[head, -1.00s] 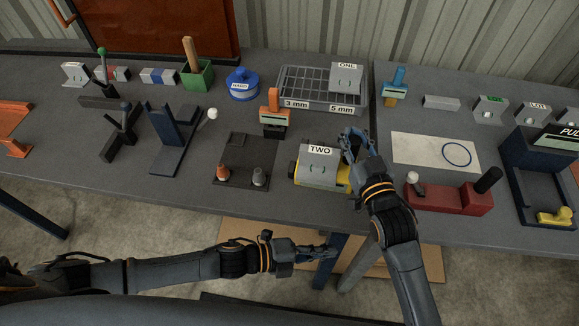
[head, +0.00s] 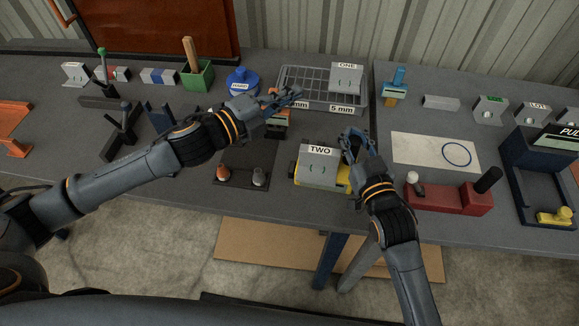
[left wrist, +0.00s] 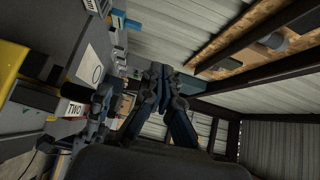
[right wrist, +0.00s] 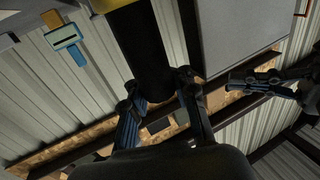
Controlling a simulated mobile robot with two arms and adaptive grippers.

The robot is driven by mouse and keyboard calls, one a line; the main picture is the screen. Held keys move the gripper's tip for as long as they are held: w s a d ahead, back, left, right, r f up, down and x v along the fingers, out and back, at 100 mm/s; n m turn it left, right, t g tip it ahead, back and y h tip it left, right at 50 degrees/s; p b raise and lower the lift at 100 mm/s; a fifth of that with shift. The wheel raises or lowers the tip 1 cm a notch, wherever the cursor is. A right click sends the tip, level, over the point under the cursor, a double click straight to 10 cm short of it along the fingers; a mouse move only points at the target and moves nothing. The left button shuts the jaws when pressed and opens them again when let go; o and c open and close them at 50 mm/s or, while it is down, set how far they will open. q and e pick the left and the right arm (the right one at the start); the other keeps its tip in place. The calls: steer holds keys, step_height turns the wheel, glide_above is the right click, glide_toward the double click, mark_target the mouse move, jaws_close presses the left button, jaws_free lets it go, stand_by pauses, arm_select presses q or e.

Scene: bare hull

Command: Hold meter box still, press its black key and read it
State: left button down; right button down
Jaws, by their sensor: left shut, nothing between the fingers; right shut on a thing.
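A yellow box (head: 343,180) with a grey face labelled TWO (head: 318,163) lies near the table's front edge; it may be the meter box, but no black key or reading can be made out. My right gripper (head: 352,138) is at its right rear corner. In the right wrist view its fingers (right wrist: 160,82) are shut on a black cylindrical part (right wrist: 138,45) below a yellow edge. My left gripper (head: 297,95) is shut and empty, above an orange device with a small display (head: 284,120), which it partly hides. Its shut fingers show in the left wrist view (left wrist: 160,75).
A grey compartment tray (head: 325,102) with a grey box labelled ONE (head: 346,77) stands behind. A dark plate with two knobs (head: 240,182) lies left of the yellow box. A red block (head: 440,197) and a white sheet with a ring (head: 420,150) lie to the right.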

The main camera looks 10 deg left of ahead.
mark_target(273, 173)
arm_select(q)
steer(key=w+a+f+n+t+y, duration=0.1)
steer(key=w+a+f+n+y, duration=0.1)
steer(key=w+a+n+y, duration=0.4)
steer(key=s+a+f+n+g, duration=0.1)
steer(key=a+f+n+g, duration=0.1)
steer(key=f, duration=0.1)
steer(key=s+a+f+n+g+y, duration=0.1)
steer(key=s+a+f+n+g, duration=0.1)
steer(key=a+f+n, duration=0.1)
steer(key=s+a+f+n+g, duration=0.1)
steer(key=a+f+n+g, duration=0.1)
steer(key=f, duration=0.3)
steer(key=shift+s+a+n+g, duration=0.2)
steer(key=shift+a+n+g, duration=0.1)
steer(key=shift+a, duration=0.35)
steer(key=s+f+g+h, duration=0.1)
steer(key=s, duration=0.1)
steer(key=s+d+f+g+h, duration=0.1)
steer(key=s+g, duration=0.1)
steer(key=s+d+f+n+g+h, duration=0.1)
steer(key=s+f, duration=0.1)
steer(key=shift+s+h, duration=0.15)
steer(key=shift+h, duration=0.25)
steer(key=shift+s+d+g+h, duration=0.1)
steer(key=shift+s+g+h, duration=0.2)
steer(key=shift+s+g, duration=0.15)
steer(key=shift+s+d, duration=0.15)
steer(key=shift+d, duration=4.3)
